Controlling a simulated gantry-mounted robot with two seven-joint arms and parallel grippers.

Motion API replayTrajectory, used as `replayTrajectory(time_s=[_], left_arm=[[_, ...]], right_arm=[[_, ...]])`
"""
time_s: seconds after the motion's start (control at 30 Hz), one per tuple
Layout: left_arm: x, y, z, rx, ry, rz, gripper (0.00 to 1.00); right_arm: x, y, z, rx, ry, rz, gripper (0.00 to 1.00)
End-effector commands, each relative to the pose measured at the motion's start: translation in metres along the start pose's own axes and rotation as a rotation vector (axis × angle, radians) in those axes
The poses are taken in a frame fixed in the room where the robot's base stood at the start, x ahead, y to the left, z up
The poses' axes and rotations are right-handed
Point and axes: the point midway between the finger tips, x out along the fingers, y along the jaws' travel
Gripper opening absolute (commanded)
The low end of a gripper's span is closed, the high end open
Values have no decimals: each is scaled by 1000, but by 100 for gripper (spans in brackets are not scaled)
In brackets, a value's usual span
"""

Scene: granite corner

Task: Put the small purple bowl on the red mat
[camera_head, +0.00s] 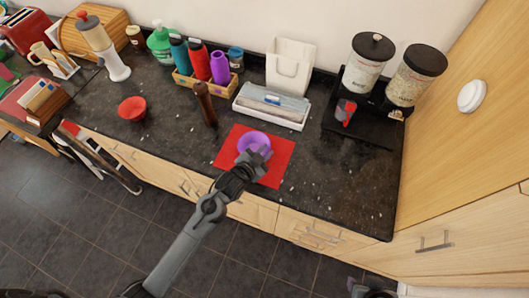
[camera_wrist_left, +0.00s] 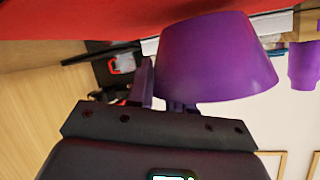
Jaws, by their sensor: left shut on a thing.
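The small purple bowl (camera_head: 250,140) is over the red mat (camera_head: 279,169) at the counter's front edge. My left gripper (camera_head: 262,153) comes in from the front and is shut on the bowl's near side. In the left wrist view the bowl (camera_wrist_left: 215,60) fills the upper middle, beside the fingers (camera_wrist_left: 160,92). The red mat (camera_wrist_left: 70,20) crosses the top of that view, close to the bowl's base. I cannot tell whether the base touches the mat. My arm and gripper hide part of the mat.
A brown pepper mill (camera_head: 205,104) stands left of the mat, and a red bowl (camera_head: 132,108) lies farther left. A white tray (camera_head: 271,110) and a box of bottles (camera_head: 205,84) stand behind. Cereal dispensers (camera_head: 368,66) are at the right. The counter right of the mat is clear.

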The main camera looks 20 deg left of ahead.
Motion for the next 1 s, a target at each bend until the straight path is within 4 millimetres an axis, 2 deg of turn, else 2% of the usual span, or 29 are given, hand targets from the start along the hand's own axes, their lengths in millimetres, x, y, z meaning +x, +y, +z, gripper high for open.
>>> replayTrajectory(time_s=[0.13, 0.5, 0.53, 0.7, 1.0], left_arm=[[3, 3, 7, 0, 1, -1, 0], [5, 4, 10, 1, 2, -1, 0], [5, 5, 11, 0, 1, -1, 22], [5, 4, 10, 0, 1, -1, 46], [4, 4, 9, 0, 1, -1, 46]], right_arm=[[-3, 0, -1, 0, 0, 0, 43], [-1, -1, -1, 7, 1, -5, 43], [-1, -2, -1, 7, 1, -5, 43], [-2, -2, -1, 10, 2, -8, 43], [-2, -2, -1, 10, 2, -8, 43]])
